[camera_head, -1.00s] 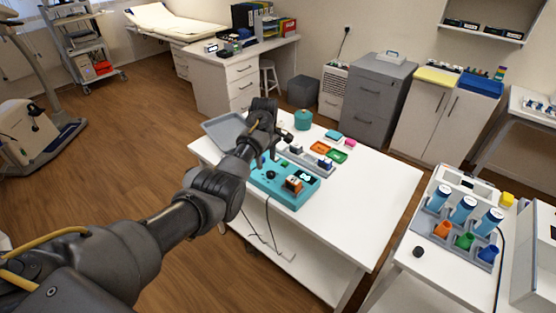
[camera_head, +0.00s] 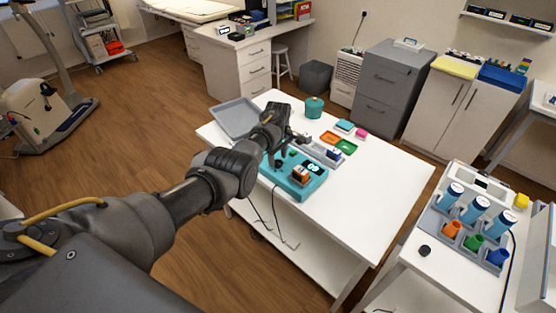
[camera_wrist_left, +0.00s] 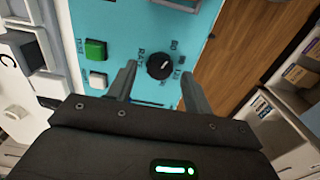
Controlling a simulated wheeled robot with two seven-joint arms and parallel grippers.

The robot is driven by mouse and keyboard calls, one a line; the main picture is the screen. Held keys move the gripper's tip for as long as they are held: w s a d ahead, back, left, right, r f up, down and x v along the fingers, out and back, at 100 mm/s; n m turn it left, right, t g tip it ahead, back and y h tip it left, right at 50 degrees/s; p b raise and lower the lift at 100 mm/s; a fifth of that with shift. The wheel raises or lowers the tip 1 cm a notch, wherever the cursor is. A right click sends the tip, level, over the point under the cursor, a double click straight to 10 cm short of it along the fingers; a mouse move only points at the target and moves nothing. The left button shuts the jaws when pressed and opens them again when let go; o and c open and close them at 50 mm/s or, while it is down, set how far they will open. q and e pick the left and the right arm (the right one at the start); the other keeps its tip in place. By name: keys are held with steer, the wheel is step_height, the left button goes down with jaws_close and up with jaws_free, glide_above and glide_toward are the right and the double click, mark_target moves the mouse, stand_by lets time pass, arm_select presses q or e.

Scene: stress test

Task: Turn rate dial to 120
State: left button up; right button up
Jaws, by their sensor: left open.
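The teal control box (camera_head: 310,187) stands on the white table in the head view. Its teal face (camera_wrist_left: 115,15) fills much of the left wrist view. The round black rate dial (camera_wrist_left: 160,66) has a small light mark pointing to the upper right. Printed marks beside it include 80, and another looks like 120, partly unclear. My left gripper (camera_wrist_left: 159,71) is open, with one finger on each side of the dial; I cannot tell whether they touch it. In the head view my left gripper (camera_head: 277,156) is over the box and hides the dial. My right gripper is not in view.
A green button (camera_wrist_left: 96,49) is beside the dial. An orange-and-black item (camera_head: 300,174) is on the box. A grey tray (camera_head: 236,118), a teal pot (camera_head: 314,107) and small coloured trays share the table. Its right side is clear. A cable hangs at the front.

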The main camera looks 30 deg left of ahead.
arm_select(q)
steer(key=shift+f, duration=0.8)
steer(key=c, duration=1)
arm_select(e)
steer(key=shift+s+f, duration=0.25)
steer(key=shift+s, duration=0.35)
